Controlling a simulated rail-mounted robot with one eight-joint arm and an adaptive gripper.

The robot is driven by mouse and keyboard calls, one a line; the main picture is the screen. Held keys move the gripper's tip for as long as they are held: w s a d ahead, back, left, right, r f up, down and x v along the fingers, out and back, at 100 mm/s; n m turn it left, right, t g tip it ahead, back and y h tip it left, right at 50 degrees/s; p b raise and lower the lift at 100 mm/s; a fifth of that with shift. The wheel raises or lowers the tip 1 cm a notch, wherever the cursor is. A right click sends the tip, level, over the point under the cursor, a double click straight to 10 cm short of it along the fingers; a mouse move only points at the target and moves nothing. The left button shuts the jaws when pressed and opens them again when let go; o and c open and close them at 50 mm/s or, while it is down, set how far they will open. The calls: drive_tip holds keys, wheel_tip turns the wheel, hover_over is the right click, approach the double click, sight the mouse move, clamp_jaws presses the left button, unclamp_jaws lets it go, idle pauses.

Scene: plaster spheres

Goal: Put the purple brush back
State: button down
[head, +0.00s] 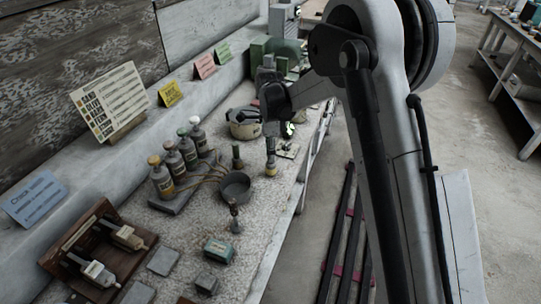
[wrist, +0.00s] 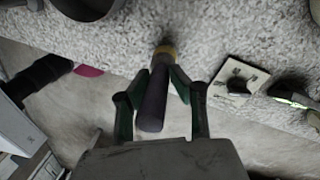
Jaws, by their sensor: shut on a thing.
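My gripper (head: 270,132) is above the right edge of the speckled bench (head: 185,222). In the wrist view my gripper (wrist: 164,75) has its green fingers shut on the purple brush (wrist: 152,102), whose dark purple handle points toward the camera. Its yellowish end (wrist: 165,50) points at the bench. In the head view the brush (head: 271,160) hangs upright below my fingers, its pale yellow end close to the bench top. I cannot tell whether it touches.
A grey bowl (head: 236,187), a small upright tool (head: 234,216) and a green-topped tool (head: 237,157) stand to the left. Several bottles (head: 172,160) stand behind. A round pot (head: 244,124) and a small card (head: 288,151) are nearby. A teal box (head: 218,250) sits in front.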

drive_tip(key=shift+f, duration=0.6)
drive_tip(key=shift+f, duration=0.1)
drive_tip(key=c, duration=1.5)
unclamp_jaws()
drive_tip(key=shift+c, duration=0.2)
